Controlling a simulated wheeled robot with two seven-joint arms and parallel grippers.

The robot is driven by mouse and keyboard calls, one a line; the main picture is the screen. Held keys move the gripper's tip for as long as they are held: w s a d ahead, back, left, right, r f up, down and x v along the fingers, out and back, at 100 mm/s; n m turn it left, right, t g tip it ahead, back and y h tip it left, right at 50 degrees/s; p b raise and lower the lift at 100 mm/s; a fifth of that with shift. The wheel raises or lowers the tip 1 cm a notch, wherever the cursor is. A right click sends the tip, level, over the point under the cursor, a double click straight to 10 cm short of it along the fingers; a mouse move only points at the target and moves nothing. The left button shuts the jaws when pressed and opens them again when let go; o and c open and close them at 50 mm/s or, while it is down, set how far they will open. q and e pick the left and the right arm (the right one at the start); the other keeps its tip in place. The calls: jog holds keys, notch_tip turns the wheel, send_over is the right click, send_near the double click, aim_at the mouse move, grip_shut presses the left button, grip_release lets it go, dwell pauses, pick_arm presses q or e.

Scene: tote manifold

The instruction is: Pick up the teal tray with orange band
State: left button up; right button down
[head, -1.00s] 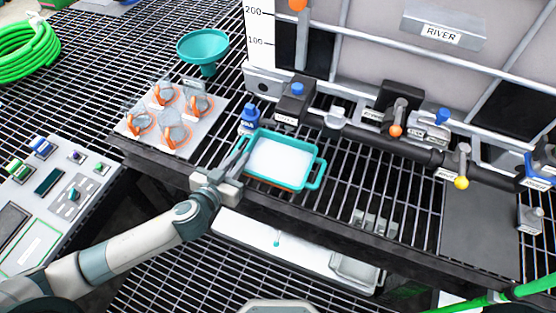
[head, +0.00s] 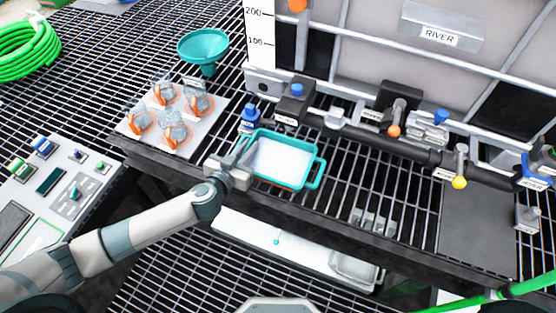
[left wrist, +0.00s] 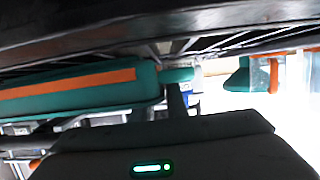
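The teal tray (head: 318,174) stands on the dark grating, white inside, with a handle at its left and right ends. A little orange shows along its front lower edge. My left gripper (head: 241,155) is at the tray's left handle, its fingers overlapping it. In the left wrist view the tray's teal wall with its orange band (left wrist: 75,88) lies close, and a dark finger (left wrist: 176,98) shows beside a teal bar (left wrist: 176,75). I cannot tell if the fingers are closed on the handle. My right gripper is not in view.
A blue-capped bottle (head: 250,118) stands just behind the tray's left end. A dark pipe manifold (head: 400,148) with valves runs behind it. A panel with orange-ringed jars (head: 172,118) and a teal funnel (head: 203,46) are to the left. Open grating lies right of the tray.

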pick_arm(q)
jog(key=shift+w+f, duration=0.1)
jog(key=shift+w, duration=0.1)
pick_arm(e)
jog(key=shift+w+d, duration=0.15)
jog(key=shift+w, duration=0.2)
pick_arm(q)
grip_shut()
